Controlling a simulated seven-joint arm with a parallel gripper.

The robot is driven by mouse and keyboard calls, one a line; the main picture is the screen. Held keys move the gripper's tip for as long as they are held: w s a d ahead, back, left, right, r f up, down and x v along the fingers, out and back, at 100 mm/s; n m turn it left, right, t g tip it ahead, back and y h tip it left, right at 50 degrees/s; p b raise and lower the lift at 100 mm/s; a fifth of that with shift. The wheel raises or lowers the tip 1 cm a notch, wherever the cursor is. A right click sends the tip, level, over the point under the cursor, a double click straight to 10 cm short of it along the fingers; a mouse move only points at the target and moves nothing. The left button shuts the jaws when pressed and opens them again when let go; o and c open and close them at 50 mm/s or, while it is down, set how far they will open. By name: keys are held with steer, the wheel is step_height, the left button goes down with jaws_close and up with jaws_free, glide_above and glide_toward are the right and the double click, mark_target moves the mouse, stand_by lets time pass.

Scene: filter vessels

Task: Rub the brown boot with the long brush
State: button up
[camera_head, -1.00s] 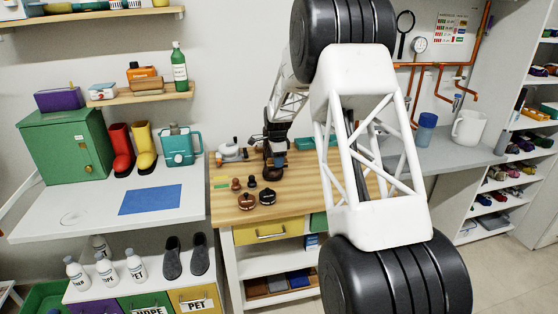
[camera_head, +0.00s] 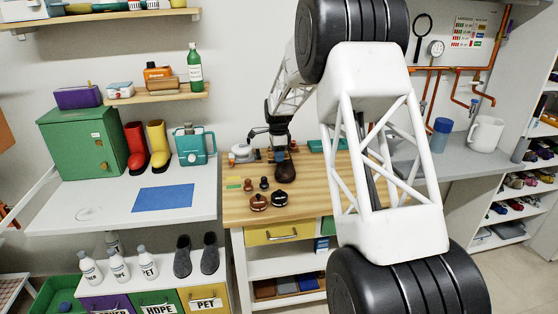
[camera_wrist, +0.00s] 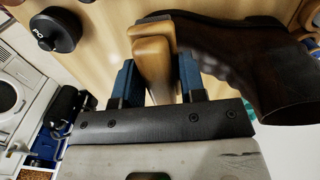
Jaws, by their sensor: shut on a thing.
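The brown boot (camera_head: 286,171) stands on the wooden workbench (camera_head: 330,185) in the head view. In the wrist view the boot (camera_wrist: 280,80) fills the upper right, with its foot reaching toward the middle. My gripper (camera_wrist: 157,78) has blue fingers shut on the wooden handle of the long brush (camera_wrist: 153,55). The brush lies beside the boot's foot in this view; whether its bristles touch the leather I cannot tell. In the head view my gripper (camera_head: 279,153) is at the boot, small and partly hidden, and the brush cannot be made out.
A dark round tin (camera_wrist: 56,30) is near the gripper in the wrist view. Red and yellow boots (camera_head: 157,145) stand on the left table. My arm hides the bench's right part.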

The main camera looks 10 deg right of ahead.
steer(key=shift+r, duration=2.2)
steer(key=shift+w+a, duration=0.1)
